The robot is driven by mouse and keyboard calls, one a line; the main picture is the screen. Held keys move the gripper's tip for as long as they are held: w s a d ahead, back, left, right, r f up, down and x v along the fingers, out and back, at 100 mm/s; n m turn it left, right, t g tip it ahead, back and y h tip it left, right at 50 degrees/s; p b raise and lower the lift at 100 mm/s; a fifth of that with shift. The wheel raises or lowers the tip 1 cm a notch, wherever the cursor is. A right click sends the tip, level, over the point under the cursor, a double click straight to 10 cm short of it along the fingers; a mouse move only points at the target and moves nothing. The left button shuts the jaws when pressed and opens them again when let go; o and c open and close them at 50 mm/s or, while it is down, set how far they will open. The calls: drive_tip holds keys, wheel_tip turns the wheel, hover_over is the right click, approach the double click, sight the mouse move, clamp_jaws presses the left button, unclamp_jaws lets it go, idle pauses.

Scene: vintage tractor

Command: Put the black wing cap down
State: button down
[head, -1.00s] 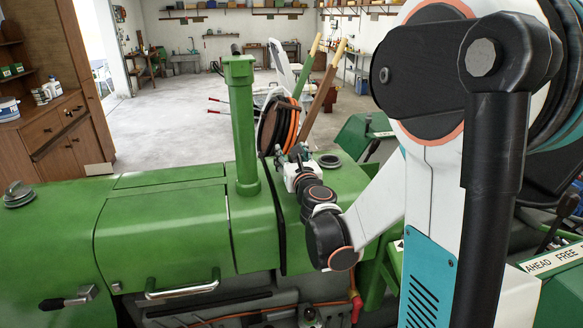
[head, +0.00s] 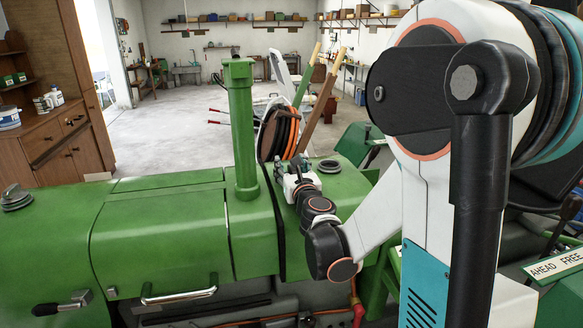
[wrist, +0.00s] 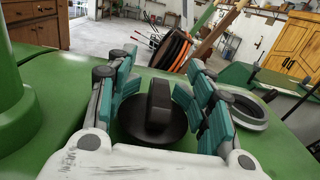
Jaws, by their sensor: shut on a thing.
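The black wing cap (wrist: 157,112) is a dark disc with an upright wing grip. In the wrist view it sits between the two teal-padded fingers of my gripper (wrist: 157,98), which is shut on it. The green tractor hood (wrist: 60,75) lies beneath; I cannot tell whether the cap touches it. In the head view my gripper (head: 297,180) is over the hood, right of the green stack, and the cap cannot be made out there. A round open-looking filler neck (wrist: 240,110) is to the right of my gripper; it also shows in the head view (head: 329,166).
The green exhaust stack (head: 241,125) stands upright left of my gripper. A hose reel with orange hose (head: 280,133) and wooden handles (head: 320,110) are behind it. A grey cap (head: 15,197) is at the hood's far left. A wooden cabinet (head: 60,130) stands at left.

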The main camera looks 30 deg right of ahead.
drive_tip(key=c, duration=0.6)
unclamp_jaws()
drive_tip(key=shift+s+f, duration=0.4)
drive_tip(key=shift+f, duration=0.15)
drive_tip(key=shift+w+r+p, duration=0.15)
drive_tip(key=shift+r+p, duration=0.3)
drive_tip(key=v, duration=1.1)
drive_tip(key=shift+s+a+r+p, duration=0.2)
drive_tip(key=shift+s+p, duration=0.1)
drive_tip(key=shift+p, duration=0.1)
